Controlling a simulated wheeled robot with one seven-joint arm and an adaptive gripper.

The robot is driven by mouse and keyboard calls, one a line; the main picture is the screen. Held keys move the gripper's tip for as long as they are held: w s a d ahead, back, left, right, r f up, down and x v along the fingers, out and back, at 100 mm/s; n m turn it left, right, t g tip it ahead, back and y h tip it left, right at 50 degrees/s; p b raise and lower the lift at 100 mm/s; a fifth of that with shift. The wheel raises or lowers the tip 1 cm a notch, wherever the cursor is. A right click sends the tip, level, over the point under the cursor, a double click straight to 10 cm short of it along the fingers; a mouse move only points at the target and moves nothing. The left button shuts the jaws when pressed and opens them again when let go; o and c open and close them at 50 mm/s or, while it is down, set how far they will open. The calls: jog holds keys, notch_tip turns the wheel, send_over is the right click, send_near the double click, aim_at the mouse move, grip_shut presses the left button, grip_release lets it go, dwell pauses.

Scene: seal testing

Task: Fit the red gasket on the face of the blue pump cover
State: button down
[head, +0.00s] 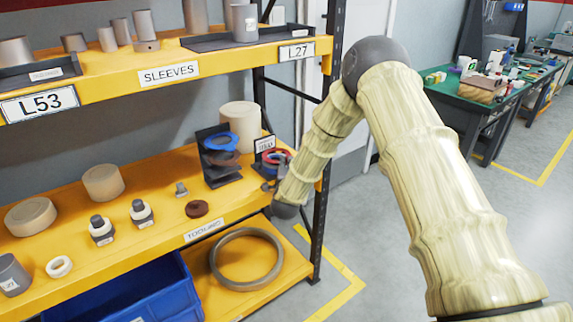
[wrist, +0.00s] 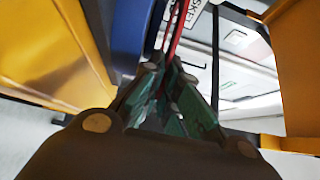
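The red gasket (head: 277,154) is a thin ring at the right end of the middle shelf, beside a small dark stand (head: 265,143) with a white label. In the wrist view the gasket (wrist: 174,28) shows edge-on as a thin red band running down between my fingertips. My gripper (wrist: 166,70) has its green-padded fingers close together on the band's near edge; the contact itself is partly hidden. A blue part (wrist: 132,35) stands just left of the fingertips there. In the head view a blue ring (head: 221,141) lies on a black stand; I cannot tell which blue part is the pump cover.
A brown ring (head: 222,158) lies below the blue ring. A pale cylinder (head: 240,128) stands behind the stands. The black shelf post (head: 322,190) rises close to my arm at right. A large grey ring (head: 246,279) lies on the lower shelf. Floor to the right is clear.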

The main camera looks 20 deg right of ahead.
dwell(0.7)
jog(key=c, duration=1.6)
grip_release()
jog(key=shift+o, duration=0.2)
jog(key=shift+f, duration=0.1)
jog(key=shift+s, duration=0.2)
jog(key=shift+s+d+f, duration=0.1)
jog(key=shift+s, duration=0.05)
jog(key=shift+s+d, duration=0.25)
jog(key=shift+s, duration=0.4)
jog(key=shift+s+d, duration=0.25)
jog(key=shift+s, duration=0.4)
jog(key=shift+s+d, duration=0.25)
jog(key=shift+s, duration=0.4)
